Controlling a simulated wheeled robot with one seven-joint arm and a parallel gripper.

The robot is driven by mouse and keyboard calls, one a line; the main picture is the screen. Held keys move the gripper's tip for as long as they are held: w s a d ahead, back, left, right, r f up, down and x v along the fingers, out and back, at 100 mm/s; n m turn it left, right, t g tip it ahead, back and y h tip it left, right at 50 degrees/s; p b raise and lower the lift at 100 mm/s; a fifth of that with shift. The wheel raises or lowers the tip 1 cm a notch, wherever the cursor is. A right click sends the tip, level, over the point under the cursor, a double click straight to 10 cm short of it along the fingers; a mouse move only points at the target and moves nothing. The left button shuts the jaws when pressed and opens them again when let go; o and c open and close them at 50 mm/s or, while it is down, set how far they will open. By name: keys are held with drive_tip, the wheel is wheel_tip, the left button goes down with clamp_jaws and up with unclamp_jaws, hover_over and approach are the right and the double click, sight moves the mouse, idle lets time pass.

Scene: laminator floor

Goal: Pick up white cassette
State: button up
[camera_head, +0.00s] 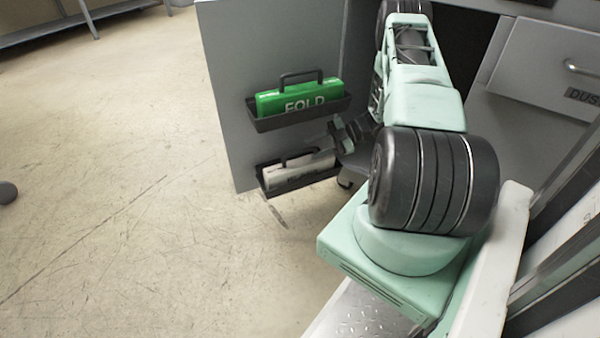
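The white cassette (298,174) lies in the lower black holder (268,188) on the side of a grey cabinet. It has a dark handle on top, and its right end is close to my arm in the picture. My gripper (335,139) is a small dark shape just above and right of the cassette, between the two holders. It appears apart from the cassette. The fingers are too small and dark to tell whether they are open or shut.
A green cassette (299,97) marked FOLD, with a black handle, sits in the upper black holder (300,118). The grey cabinet panel (228,100) stands behind both holders. A drawer (548,70) with a metal handle is at right.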

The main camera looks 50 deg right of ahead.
sight(308, 149)
drive_tip(key=b+x, duration=0.2)
drive_tip(key=x, duration=0.3)
drive_tip(key=shift+w, duration=0.25)
clamp_jaws()
idle(1.2)
